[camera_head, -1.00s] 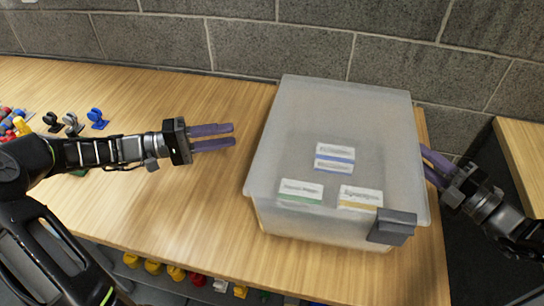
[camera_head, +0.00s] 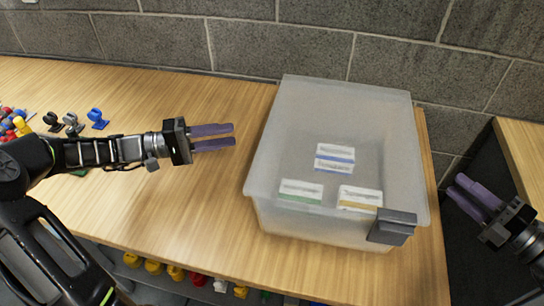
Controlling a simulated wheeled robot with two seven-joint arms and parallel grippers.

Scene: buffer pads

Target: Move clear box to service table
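The clear box (camera_head: 290,125) sits on the wooden table (camera_head: 190,235) near its right end. It is a translucent bin with a dark grey latch (camera_head: 392,227) at its front right corner. Several small labelled packs, among them a blue-striped one (camera_head: 335,152), show inside it. My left gripper (camera_head: 233,135) is left of the box, apart from it, its purple fingers slightly parted with nothing between them. My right gripper (camera_head: 456,184) is right of the box, clear of its side, beyond the table's right edge, with its two fingers close together and empty.
A second wooden surface (camera_head: 525,150) stands at the far right, across a dark gap. A grey block wall (camera_head: 290,45) runs along the back. Small coloured parts (camera_head: 97,118) lie at the table's left. Coloured items (camera_head: 176,273) sit on a shelf below the front edge.

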